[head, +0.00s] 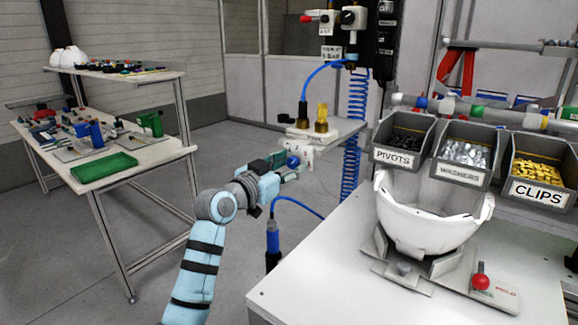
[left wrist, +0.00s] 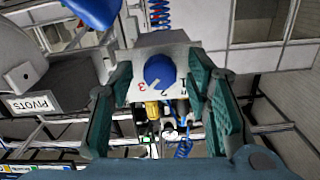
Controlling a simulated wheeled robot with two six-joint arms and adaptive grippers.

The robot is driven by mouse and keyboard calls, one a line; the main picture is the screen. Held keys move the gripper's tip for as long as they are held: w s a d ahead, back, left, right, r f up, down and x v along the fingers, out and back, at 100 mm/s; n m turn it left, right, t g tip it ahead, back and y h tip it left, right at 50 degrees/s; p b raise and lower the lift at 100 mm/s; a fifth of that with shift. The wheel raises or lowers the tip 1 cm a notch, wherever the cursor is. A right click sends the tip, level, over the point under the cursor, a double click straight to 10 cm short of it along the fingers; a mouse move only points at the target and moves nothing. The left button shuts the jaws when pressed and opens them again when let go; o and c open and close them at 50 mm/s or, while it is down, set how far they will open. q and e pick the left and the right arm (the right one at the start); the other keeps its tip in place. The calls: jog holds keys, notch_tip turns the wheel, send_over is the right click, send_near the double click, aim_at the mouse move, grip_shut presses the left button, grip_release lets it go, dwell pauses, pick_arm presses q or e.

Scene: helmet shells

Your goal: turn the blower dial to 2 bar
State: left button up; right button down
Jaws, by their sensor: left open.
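The blower dial is a round blue knob (head: 293,161) on the front of a pale box (head: 305,152) below a small shelf. In the left wrist view the dial (left wrist: 160,70) sits on its pale plate, with a red 3 beside its lower left edge. A white mark on the knob points down and left in that view; its exact reading is hard to tell. My left gripper (head: 284,164) is at the dial. Its green fingers (left wrist: 160,84) are open, one on each side of the knob, with visible gaps. My right gripper is not in view.
A yellow fitting (head: 321,118) and a blue hose (head: 305,85) stand above the dial. A blue coiled hose (head: 351,165) hangs to its right. The near table (head: 350,265) holds a white helmet shell (head: 425,222) and part bins. A two-tier bench (head: 125,165) stands left.

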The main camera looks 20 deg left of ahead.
pick_arm(q)
grip_shut()
jog(key=n+p, duration=0.1)
jog(key=p, duration=0.1)
jog(key=n+p, duration=0.2)
jog(key=shift+r+n, duration=0.2)
jog(key=shift+n, duration=0.1)
jog(key=n+p, duration=0.2)
jog(key=shift+p, duration=0.4)
jog(key=shift+f+n+p, duration=0.2)
jog(key=shift+n+p, duration=0.8)
jog(key=shift+n, duration=0.6)
